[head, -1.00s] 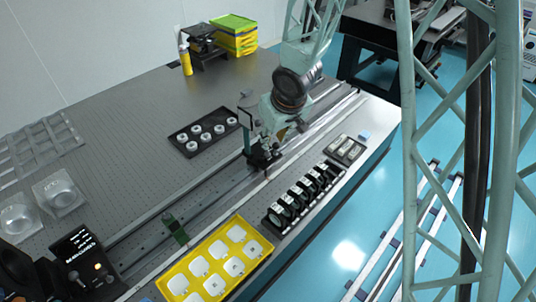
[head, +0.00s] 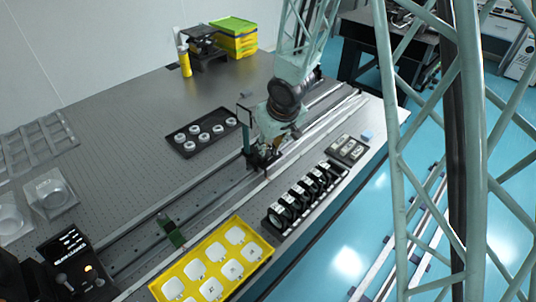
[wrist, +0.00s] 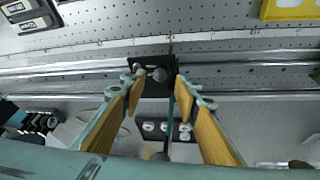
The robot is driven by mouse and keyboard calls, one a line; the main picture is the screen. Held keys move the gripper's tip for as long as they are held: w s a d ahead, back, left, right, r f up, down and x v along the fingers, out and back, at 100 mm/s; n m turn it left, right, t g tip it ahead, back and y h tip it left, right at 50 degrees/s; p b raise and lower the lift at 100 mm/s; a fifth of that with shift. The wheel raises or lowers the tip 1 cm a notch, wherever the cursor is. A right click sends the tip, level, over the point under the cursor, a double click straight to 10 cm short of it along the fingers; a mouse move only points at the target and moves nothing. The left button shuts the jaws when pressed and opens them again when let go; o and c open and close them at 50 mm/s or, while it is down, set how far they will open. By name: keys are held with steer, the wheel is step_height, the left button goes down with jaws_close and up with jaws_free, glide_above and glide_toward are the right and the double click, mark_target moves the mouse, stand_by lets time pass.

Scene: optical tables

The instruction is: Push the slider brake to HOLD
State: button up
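The black slider carriage (head: 258,163) sits on the long rail near the middle of the table. In the wrist view the carriage (wrist: 154,88) lies between and beyond my fingertips, with a round grey knob (wrist: 159,75) on it. I cannot read any HOLD mark or tell the brake's setting. My gripper (wrist: 158,92) is open, its yellow-padded fingers on either side of the carriage with nothing held. In the head view my gripper (head: 266,150) is low over the carriage, and my wrist hides part of it. I cannot tell whether a finger touches it.
A black tray of white rings (head: 203,132) lies behind the rail. In front are a yellow tray (head: 247,266), a rack of black-framed optics (head: 277,225) and a small tray (head: 347,160). A small green-plated carriage (head: 172,232) sits further left on the rail.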

mark_target(268, 152)
steer(key=shift+b+x, duration=1.35)
steer(key=shift+x, duration=1.05)
steer(key=shift+c, duration=0.9)
steer(key=c, duration=0.7)
steer(key=shift+o, duration=0.2)
steer(key=shift+w+a+r+g+h+p, duration=0.2)
steer(key=shift+r+g+h+p, duration=0.1)
steer(key=shift+p, duration=1.9)
steer(key=w+a+g+h+p, duration=0.1)
steer(key=p, duration=0.8)
steer(key=shift+r+g+h, duration=0.15)
steer(key=shift+g+h, duration=0.15)
steer(key=shift+g, duration=0.1)
steer(key=shift+w+a+g+h+p, duration=0.3)
steer(key=shift+w+h+p, duration=0.1)
steer(key=shift+p, duration=1)
steer(key=shift+w+a+n+g+h+p, duration=0.35)
steer(key=shift+g+h+p, duration=0.25)
steer(key=shift+p, duration=0.45)
